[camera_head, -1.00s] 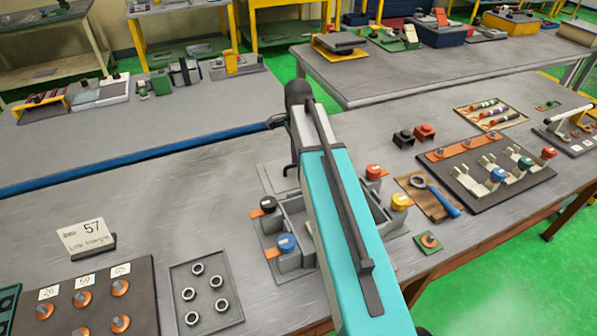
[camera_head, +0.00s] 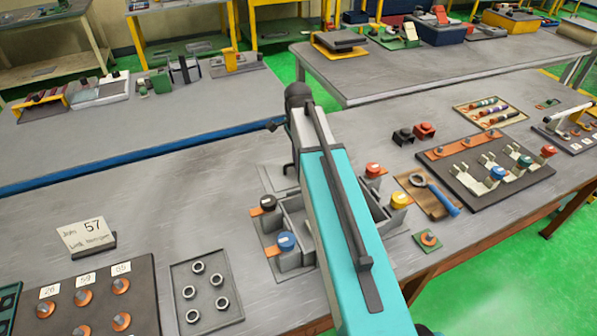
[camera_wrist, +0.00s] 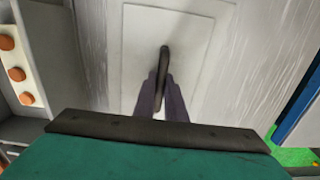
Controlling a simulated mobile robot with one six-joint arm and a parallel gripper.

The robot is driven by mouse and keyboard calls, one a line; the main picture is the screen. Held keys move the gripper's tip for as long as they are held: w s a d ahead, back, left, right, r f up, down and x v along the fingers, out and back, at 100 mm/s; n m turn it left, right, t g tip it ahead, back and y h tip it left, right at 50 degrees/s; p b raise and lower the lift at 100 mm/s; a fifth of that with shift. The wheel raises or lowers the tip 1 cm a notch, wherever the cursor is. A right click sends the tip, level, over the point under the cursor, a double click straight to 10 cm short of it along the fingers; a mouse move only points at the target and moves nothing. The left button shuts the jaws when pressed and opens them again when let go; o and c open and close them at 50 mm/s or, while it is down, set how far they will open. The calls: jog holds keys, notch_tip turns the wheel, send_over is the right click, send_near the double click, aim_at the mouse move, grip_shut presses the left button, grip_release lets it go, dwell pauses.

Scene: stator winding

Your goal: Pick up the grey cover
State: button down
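The grey cover (camera_wrist: 208,60) is a flat, light grey plate lying on the table in the wrist view. A dark upright handle (camera_wrist: 164,60) stands at its middle. In the head view, part of the grey cover (camera_head: 281,178) shows just left of my arm, and my arm hides the rest. My gripper (camera_wrist: 163,92) is over the cover, its two dark fingers on either side of the handle. I cannot tell whether the fingers touch or clamp the handle. The cover looks flat on the table.
A grey open-walled fixture (camera_head: 294,262) with black, blue, red and yellow capped parts sits in front of the cover, partly behind my arm. A tray of rings (camera_head: 206,316) and a number card (camera_head: 86,236) are at left. The table left of the cover is clear.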

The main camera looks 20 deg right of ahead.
jog(key=shift+r, duration=0.2)
dwell(0.4)
jog(key=shift+r+b, duration=1)
jog(key=shift+r, duration=3.85)
